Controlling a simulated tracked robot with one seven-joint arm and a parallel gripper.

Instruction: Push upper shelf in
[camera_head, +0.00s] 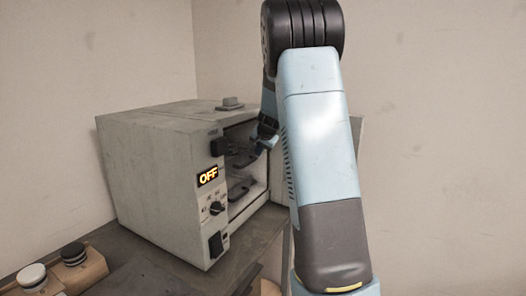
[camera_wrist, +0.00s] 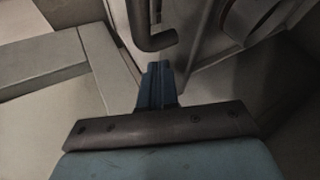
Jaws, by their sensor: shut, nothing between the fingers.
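The upper shelf (camera_head: 243,158) is a dark plate inside the open grey oven-like cabinet (camera_head: 155,170), in the head view. My gripper (camera_head: 268,139) is at the cabinet's opening, by the front of the upper shelf; I cannot tell whether it touches it. In the wrist view my gripper (camera_wrist: 157,72) has its blue fingers together and empty. A dark curved bar (camera_wrist: 152,30) lies just beyond the fingertips. My arm hides the right part of the opening and most of the door.
A lower shelf (camera_head: 240,187) sits below in the cabinet. The front panel has a lit OFF display (camera_head: 208,176) and a knob (camera_head: 216,208). Two round buttons on wooden blocks, one black (camera_head: 73,253) and one pale (camera_head: 31,275), stand on the table at the lower left.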

